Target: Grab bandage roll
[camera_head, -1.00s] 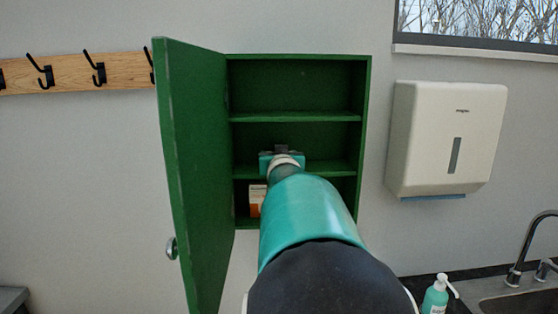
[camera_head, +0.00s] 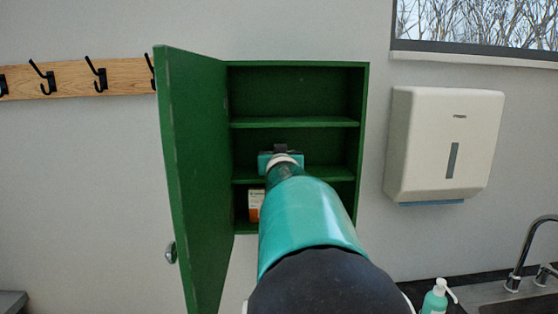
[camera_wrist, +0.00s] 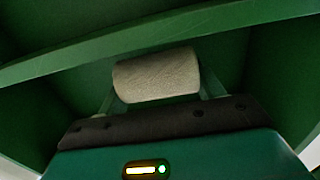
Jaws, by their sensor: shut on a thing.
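The bandage roll (camera_wrist: 157,76) is a pale, off-white cylinder lying sideways in the wrist view. My gripper (camera_wrist: 158,84) has one finger at each end of the roll and is shut on it. In the head view my gripper (camera_head: 281,152) reaches into the open green cabinet (camera_head: 364,140), at the middle compartment just above the lower shelf (camera_head: 325,174). The roll is hidden behind my arm in the head view. I cannot tell whether the roll still touches the shelf.
The cabinet door (camera_head: 195,170) stands open on the left. A white and orange box (camera_head: 255,205) stands in the bottom compartment. The upper shelf (camera_head: 295,123) lies above my gripper. A paper towel dispenser (camera_head: 443,145) hangs at right, above a soap bottle (camera_head: 435,299) and sink tap (camera_head: 520,255).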

